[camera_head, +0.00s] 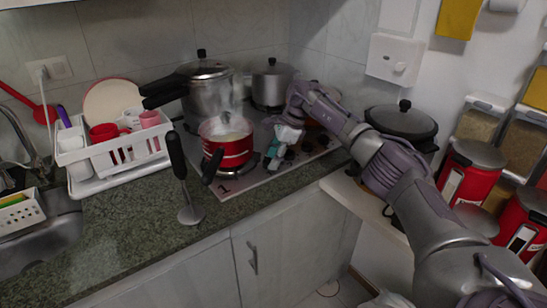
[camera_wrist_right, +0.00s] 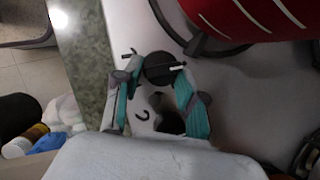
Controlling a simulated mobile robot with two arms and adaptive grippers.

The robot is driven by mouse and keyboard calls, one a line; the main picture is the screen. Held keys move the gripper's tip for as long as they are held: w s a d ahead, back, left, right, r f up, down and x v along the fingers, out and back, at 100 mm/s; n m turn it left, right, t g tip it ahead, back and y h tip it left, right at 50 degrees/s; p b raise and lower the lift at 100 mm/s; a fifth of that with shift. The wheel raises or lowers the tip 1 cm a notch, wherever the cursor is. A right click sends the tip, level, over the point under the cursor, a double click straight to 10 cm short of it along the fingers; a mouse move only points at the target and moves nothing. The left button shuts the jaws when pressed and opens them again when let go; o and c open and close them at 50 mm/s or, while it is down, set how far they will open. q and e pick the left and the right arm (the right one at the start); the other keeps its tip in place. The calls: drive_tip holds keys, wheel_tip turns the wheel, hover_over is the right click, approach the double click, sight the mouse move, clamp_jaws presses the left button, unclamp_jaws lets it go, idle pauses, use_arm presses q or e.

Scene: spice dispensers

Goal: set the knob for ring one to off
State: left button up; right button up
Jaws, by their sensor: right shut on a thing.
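My right gripper (camera_head: 275,156) reaches down to the front part of the white stove top (camera_head: 243,184), right of the red pot. In the right wrist view its two teal-padded fingers (camera_wrist_right: 157,76) are closed around a round dark knob (camera_wrist_right: 159,68) with a light pointer line. A second dark knob (camera_wrist_right: 171,121) shows nearer the palm, partly hidden by the fingers. More dark knobs (camera_head: 308,147) stand to the right of the gripper in the head view. I cannot tell which ring the held knob serves. My left gripper is not in view.
The steaming red pot (camera_head: 228,149) stands close to the gripper's left. A pressure cooker (camera_head: 208,90) and a steel pot (camera_head: 272,85) stand behind. The granite counter (camera_head: 130,235) is clear in front.

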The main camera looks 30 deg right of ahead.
drive_tip(key=o, duration=1.1)
drive_tip(key=shift+a, duration=0.1)
drive_tip(key=v, duration=1.2)
